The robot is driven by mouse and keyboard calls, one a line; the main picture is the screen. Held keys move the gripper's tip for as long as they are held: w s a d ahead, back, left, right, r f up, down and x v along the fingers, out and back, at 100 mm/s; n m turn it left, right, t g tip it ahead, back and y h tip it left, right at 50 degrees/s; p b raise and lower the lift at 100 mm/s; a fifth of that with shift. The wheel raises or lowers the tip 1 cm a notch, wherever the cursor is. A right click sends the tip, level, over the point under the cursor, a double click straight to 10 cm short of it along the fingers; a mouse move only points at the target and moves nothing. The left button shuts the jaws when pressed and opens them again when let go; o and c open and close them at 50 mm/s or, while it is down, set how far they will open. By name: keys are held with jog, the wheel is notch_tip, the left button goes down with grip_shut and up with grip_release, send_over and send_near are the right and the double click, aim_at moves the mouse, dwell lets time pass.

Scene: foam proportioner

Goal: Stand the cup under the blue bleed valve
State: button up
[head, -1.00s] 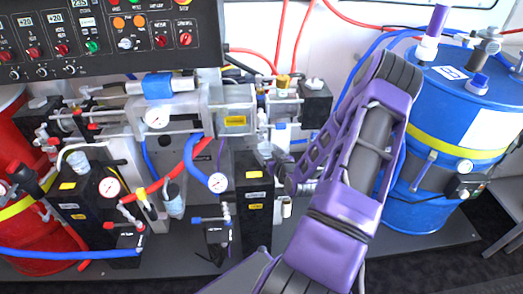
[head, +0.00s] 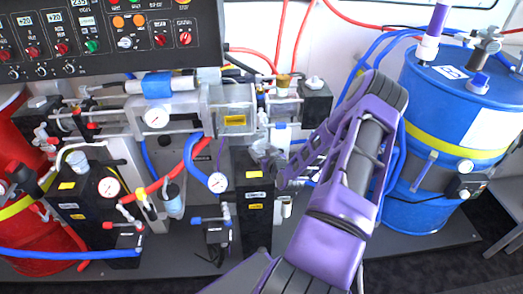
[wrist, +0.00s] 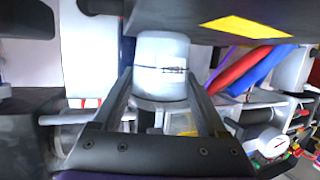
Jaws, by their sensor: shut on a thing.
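A white cup (wrist: 160,62) with a thin dark line around it is between the two fingers of my gripper (wrist: 160,90) in the wrist view. The fingers are shut on it. In the head view my gripper (head: 266,158) is in front of the upper part of a black block, and the cup there is small and hard to make out. A blue-handled valve (head: 210,219), apparently the blue bleed valve, sits low, left of and below my gripper. A dark stand (head: 214,256) is below it.
The black block with yellow labels (head: 257,215) is close to my gripper. A clear housing (head: 232,120) is above it. A gauge (head: 217,182) on a blue hose hangs to the left. A blue drum (head: 425,195) stands right of my arm.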

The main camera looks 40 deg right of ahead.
jog(key=o, duration=1.2)
jog(key=shift+f, duration=0.1)
jog(key=shift+o, duration=0.2)
jog(key=shift+r, duration=0.2)
jog(key=p+v, duration=0.1)
jog(key=v, duration=1.1)
